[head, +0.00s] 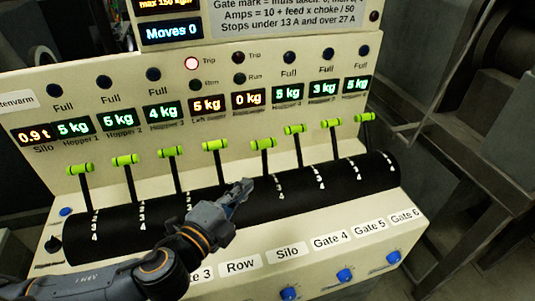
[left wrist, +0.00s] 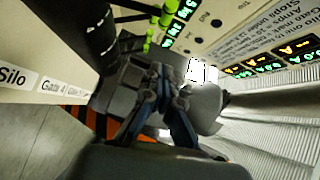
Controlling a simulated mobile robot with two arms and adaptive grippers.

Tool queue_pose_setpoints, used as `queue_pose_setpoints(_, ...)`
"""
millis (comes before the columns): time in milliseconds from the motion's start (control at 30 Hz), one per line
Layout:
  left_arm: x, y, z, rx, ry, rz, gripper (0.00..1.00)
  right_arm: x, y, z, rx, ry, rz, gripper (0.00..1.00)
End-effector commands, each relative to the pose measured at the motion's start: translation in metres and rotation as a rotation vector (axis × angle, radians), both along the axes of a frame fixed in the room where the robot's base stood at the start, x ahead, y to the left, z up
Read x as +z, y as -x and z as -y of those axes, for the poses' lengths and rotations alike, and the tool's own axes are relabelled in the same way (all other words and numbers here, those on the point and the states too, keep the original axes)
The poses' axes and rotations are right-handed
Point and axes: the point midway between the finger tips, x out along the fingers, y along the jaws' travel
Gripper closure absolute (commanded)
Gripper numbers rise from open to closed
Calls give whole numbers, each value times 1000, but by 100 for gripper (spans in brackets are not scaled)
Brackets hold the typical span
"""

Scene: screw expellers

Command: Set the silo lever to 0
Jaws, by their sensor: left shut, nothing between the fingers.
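The silo lever (head: 263,144) has a bright green handle on a thin dark stem. By the label order it is the fifth from the left, in line with the Silo label (head: 287,252). Like the other levers it stands near the upper end of its slot; its marks are partly hidden. My left gripper (head: 246,187) is shut and empty, with its fingertips near the foot of this stem, below the handle. I cannot tell whether they touch. My right gripper is not in view.
Green-handled neighbours stand close on both sides, the row lever (head: 215,146) and the gate 4 lever (head: 295,129). A black curved drum (head: 345,178) carries the scales. Blue knobs (head: 344,274) line the front face. Displays and lamps sit above the levers.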

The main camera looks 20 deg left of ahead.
Motion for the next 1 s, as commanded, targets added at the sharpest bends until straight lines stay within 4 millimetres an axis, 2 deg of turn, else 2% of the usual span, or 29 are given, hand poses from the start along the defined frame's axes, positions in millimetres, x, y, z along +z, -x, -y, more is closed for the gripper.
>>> queue_pose_setpoints(333, -8, -26, 5, 3, 0, 8, 100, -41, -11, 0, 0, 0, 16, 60)
queue_pose_setpoints(467, -2, -56, 10, 4, 0, 5, 100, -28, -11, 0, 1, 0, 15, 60)
queue_pose_setpoints(700, -7, -103, 17, 6, -3, 1, 100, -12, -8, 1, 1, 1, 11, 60)
queue_pose_setpoints(833, -11, -118, 4, 6, -4, 1, 100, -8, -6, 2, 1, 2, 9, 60)
queue_pose_setpoints(1000, -14, -128, -2, 4, -2, 1, 100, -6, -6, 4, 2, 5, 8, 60)
